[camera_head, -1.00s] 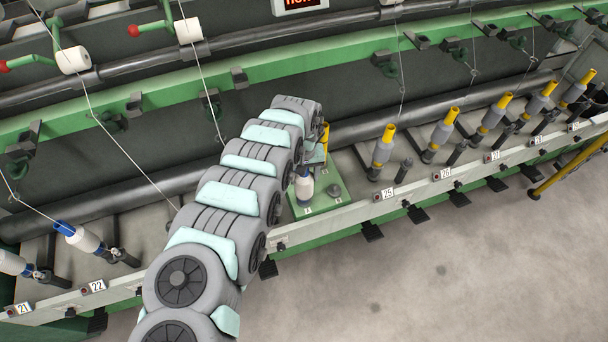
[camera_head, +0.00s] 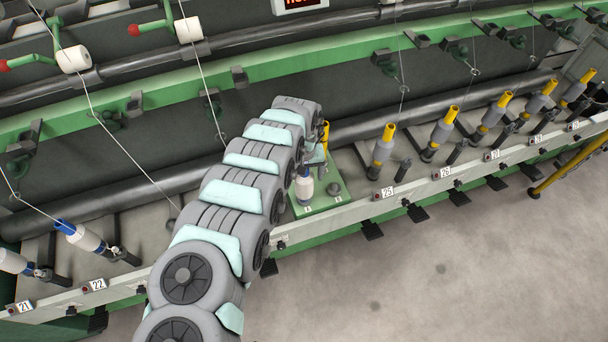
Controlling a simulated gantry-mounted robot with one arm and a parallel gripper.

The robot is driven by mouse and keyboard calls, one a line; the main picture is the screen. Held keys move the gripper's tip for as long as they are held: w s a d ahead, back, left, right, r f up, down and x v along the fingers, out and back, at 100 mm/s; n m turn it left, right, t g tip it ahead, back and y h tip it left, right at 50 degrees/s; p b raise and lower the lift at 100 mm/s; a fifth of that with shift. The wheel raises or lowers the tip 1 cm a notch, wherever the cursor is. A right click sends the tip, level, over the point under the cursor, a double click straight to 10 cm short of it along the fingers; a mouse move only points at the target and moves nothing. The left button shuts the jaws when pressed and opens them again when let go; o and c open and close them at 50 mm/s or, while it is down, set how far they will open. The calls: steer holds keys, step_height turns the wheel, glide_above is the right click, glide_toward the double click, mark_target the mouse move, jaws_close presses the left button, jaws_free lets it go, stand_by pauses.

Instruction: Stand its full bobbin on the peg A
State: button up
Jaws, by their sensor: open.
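A small green board (camera_head: 328,203) lies on the machine ledge, beside the end of my arm. A white bobbin with a dark lower band (camera_head: 305,187) stands upright on the board's left part. A short dark peg (camera_head: 334,189) stands to its right, bare. The board's small labels are too small to read, so I cannot tell which peg is A. My gripper (camera_head: 316,168) is just above and right of the white bobbin, open, mostly hidden by my arm. A yellow-tipped tube (camera_head: 324,132) shows behind it.
Yellow-topped grey bobbins (camera_head: 382,150) stand in a row to the right, by number plates from 25 (camera_head: 387,192). White, blue-tipped bobbins (camera_head: 85,238) stand at the left by plates 21 and 22. Threads hang from above. The front floor is clear.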

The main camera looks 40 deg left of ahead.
step_height(320, 180, up, 11)
steer(key=shift+f+p, duration=0.1)
steer(key=shift+p, duration=0.25)
stand_by(0.4)
stand_by(0.4)
